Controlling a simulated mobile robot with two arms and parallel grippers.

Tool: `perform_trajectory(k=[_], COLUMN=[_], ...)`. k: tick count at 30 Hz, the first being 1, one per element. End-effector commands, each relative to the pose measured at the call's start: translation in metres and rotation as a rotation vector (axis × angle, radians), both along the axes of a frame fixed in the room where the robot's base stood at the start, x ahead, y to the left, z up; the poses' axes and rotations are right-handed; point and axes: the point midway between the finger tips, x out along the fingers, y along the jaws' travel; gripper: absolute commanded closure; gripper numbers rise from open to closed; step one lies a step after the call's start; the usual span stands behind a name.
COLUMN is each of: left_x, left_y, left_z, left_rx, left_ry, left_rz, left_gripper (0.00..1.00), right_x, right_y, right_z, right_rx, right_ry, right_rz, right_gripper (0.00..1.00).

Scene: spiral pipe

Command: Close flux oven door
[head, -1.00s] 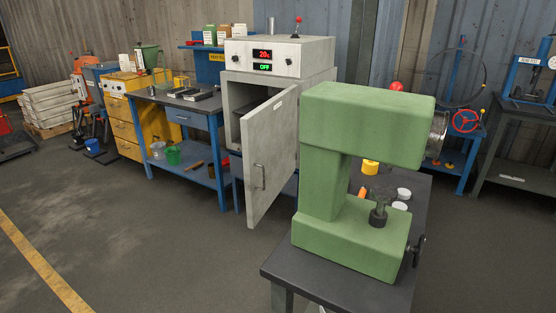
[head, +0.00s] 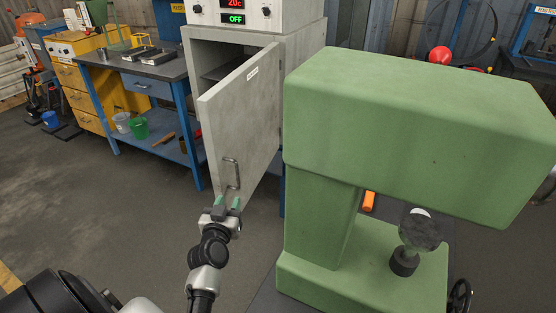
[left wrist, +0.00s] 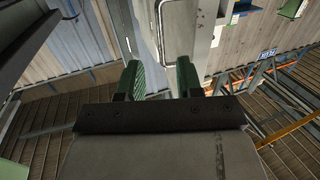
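The flux oven (head: 290,60) is a grey box with a red and green display at its top. Its door (head: 240,125) stands open, swung out toward me, with a dark inside showing behind it. A metal handle (head: 231,174) is on the door's outer face near its lower edge. My left gripper (head: 228,202) is just below the handle at the door's bottom. My right gripper is not in view.
A large green machine (head: 400,125) on a dark table stands close to the right of the door. A blue workbench (head: 150,75) with buckets on its shelf is to the left. Floor (head: 110,215) in front of it is clear.

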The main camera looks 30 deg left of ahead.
Motion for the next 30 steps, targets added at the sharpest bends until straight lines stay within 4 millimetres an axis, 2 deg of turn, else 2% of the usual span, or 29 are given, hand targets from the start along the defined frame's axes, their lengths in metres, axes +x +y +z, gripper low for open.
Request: perform_trajectory(k=[2,5,15,21,30], left_x=[-0.002,0.005,0.061,0.086,0.094], left_y=[0.006,0.010,0.036,0.048,0.052], left_z=[0.010,0.014,0.012,0.011,0.011], left_rx=[0.010,0.014,0.011,0.013,0.012], left_ry=[-0.023,-0.029,-0.028,-0.026,-0.024], left_rz=[0.015,0.017,0.016,0.015,0.015], left_gripper=[0.64,0.64,0.64,0.64,0.64], right_x=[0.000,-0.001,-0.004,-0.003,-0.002], right_y=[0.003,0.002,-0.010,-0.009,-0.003], right_z=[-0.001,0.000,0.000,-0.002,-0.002], right_rx=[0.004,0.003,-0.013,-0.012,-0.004], right_ry=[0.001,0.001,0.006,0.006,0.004], right_rz=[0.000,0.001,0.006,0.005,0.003], right_gripper=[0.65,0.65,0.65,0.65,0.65])
